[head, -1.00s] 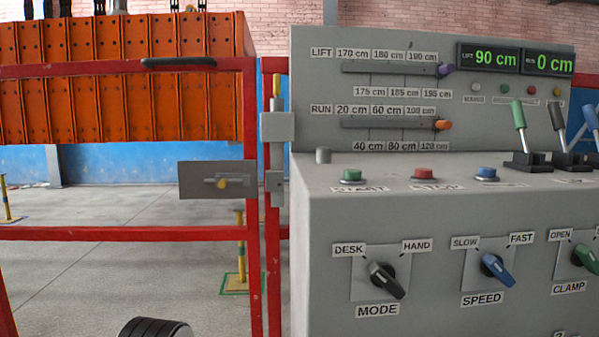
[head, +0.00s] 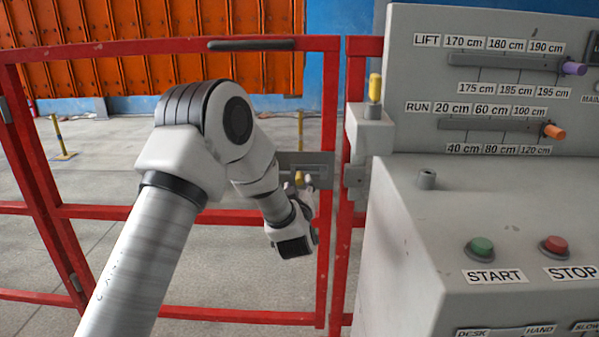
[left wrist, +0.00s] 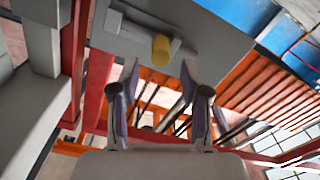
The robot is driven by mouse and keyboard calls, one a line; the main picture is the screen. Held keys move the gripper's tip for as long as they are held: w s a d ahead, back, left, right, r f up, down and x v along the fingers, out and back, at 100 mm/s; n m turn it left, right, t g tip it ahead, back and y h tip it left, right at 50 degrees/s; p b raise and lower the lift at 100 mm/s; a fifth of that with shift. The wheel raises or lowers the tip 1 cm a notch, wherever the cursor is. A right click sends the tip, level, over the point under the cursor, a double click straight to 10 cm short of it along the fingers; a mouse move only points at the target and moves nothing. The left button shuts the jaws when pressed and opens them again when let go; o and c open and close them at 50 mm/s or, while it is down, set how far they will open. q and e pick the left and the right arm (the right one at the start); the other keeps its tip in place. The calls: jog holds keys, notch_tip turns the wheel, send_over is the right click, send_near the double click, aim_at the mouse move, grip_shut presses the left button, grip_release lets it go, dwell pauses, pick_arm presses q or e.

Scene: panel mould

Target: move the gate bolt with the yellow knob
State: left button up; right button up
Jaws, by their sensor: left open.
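The gate bolt's yellow knob (head: 299,178) shows on a grey plate (head: 318,168) fixed to the red gate. In the left wrist view the yellow knob (left wrist: 161,48) stands out from a grey bar on the plate (left wrist: 215,45). My left gripper (head: 305,190) is close to the knob, partly overlapping it in the head view. In the left wrist view its two fingers (left wrist: 160,88) are apart and empty, with the knob just beyond the tips, roughly between them. My arm hides part of the gate and plate. My right gripper is not in view.
A grey post fitting with a yellow-topped pin (head: 375,88) stands right of the gate. The grey control desk (head: 400,225), with sliders and START and STOP buttons, fills the right side. Orange panels (head: 150,45) stand behind the gate.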

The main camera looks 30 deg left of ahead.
aim_at(320, 174)
pick_arm(q)
jog(key=x, duration=0.5)
jog(key=shift+w+f, duration=0.1)
grip_shut()
jog(key=w+d, duration=0.1)
jog(key=d, duration=0.2)
jog(key=w+d, duration=0.1)
jog(key=shift+w+d, duration=0.35)
jog(key=shift+a, duration=0.1)
jog(key=shift+c, duration=0.8)
grip_release()
jog(key=shift+o, duration=0.8)
jog(key=shift+w, duration=0.1)
